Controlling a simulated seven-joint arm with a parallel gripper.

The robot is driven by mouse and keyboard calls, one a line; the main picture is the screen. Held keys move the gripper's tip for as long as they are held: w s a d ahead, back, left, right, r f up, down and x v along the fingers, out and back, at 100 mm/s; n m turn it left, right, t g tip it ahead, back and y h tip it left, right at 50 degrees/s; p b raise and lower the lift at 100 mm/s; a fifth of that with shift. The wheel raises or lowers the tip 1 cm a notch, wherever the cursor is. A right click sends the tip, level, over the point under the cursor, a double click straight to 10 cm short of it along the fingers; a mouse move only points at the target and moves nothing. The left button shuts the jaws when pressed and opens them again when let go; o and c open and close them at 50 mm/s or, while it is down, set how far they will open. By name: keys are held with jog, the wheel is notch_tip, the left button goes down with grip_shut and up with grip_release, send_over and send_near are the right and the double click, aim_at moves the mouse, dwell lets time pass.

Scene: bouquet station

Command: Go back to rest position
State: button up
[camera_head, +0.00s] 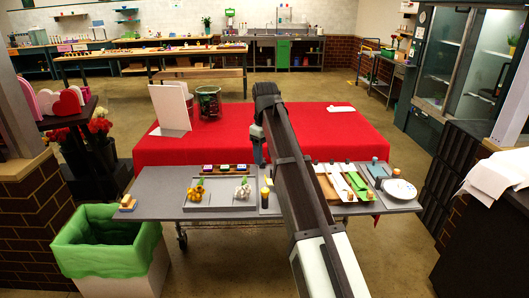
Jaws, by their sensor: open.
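My arm reaches forward from the bottom of the view, over the grey work table (230,209) and toward the red-covered table (345,140). My gripper (259,158) hangs down at the arm's far end, above the near edge of the red cloth. Its jaws are small and partly hidden by the arm; they look open, with nothing seen in them. The arm hides part of both tables.
A grey tray (220,208) holds yellow and white flowers. A white plate (399,189) lies at the right. A green-lined bin (103,262) stands at lower left. A dark container (208,100) and white board (170,108) stand on the red cloth.

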jog(key=s+d+f+m+h, duration=0.1)
jog(key=s+d+f, duration=0.2)
jog(key=d+f, duration=0.45)
jog(key=s+d+f+m, duration=0.2)
jog(key=s+d+f, duration=0.3)
jog(key=d, duration=0.4)
notch_tip(320, 180, down, 12)
jog(key=s+d+g, duration=0.1)
jog(key=s+d, duration=0.1)
jog(key=s, duration=0.1)
jog(key=s+a+f+m+g, duration=0.1)
jog(key=s+f+m+g, duration=0.1)
jog(key=s+f, duration=0.85)
jog(key=s+a+f+m+g, duration=0.15)
jog(key=s+f, duration=0.45)
jog(key=f, duration=0.9)
jog(key=s+a+f+m, duration=0.1)
jog(key=s+f, duration=0.4)
jog(key=s, duration=0.3)
jog(key=s+f+g, duration=0.1)
jog(key=s+f, duration=0.3)
jog(key=s, duration=0.5)
jog(key=s+a+f+m+g+y, duration=0.1)
jog(key=s+f, duration=0.4)
jog(key=s, duration=0.4)
jog(key=shift+a+f+m, duration=0.3)
jog(key=shift+a+m, duration=0.05)
